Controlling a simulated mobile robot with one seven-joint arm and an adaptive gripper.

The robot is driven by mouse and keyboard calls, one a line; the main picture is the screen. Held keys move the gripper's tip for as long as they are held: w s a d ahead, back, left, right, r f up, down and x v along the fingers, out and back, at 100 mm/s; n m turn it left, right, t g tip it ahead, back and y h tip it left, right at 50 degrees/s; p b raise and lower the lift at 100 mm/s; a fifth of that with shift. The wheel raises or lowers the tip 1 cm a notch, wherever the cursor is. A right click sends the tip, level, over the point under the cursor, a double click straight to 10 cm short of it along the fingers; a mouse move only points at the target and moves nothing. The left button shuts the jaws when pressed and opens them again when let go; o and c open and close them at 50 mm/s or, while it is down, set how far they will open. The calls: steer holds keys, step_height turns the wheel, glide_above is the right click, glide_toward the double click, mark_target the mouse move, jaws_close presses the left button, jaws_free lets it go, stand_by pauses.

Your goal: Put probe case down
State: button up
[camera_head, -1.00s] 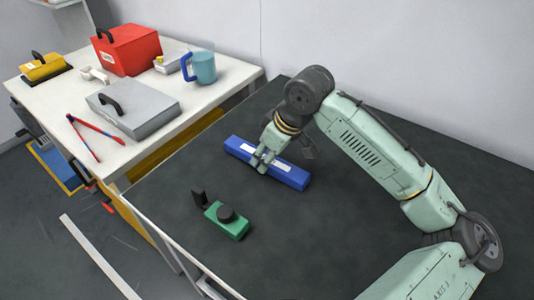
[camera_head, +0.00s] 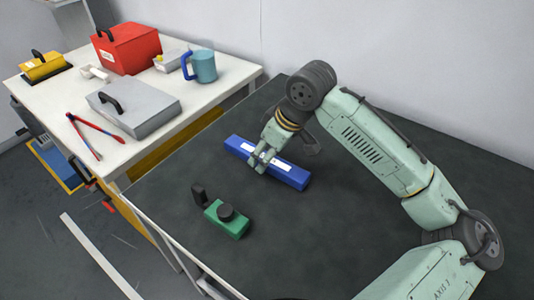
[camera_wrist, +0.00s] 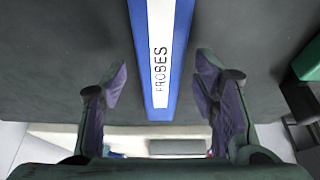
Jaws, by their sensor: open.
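The probe case (camera_head: 289,174) is a long blue box with a white label. It lies flat on the dark table top (camera_head: 330,225). In the wrist view the case (camera_wrist: 149,98) runs up the middle, with "PROBES" on its label. My gripper (camera_head: 259,166) is at the case in the head view. In the wrist view my gripper (camera_wrist: 160,85) is open, one finger on each side of the case with a gap to it on both sides. The far end of the case runs out of the wrist view.
A green device with a black knob (camera_head: 228,219) lies on the dark table in front of the case. A white bench (camera_head: 140,150) at left holds a grey case (camera_head: 140,108), a red box (camera_head: 128,50), a blue mug (camera_head: 204,68) and red-blue pliers (camera_head: 90,135). The dark table's right side is clear.

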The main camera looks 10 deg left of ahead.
steer(key=b+v, duration=0.1)
steer(key=v, duration=1)
steer(key=shift+d+r+b, duration=0.2)
steer(key=shift+b, duration=0.1)
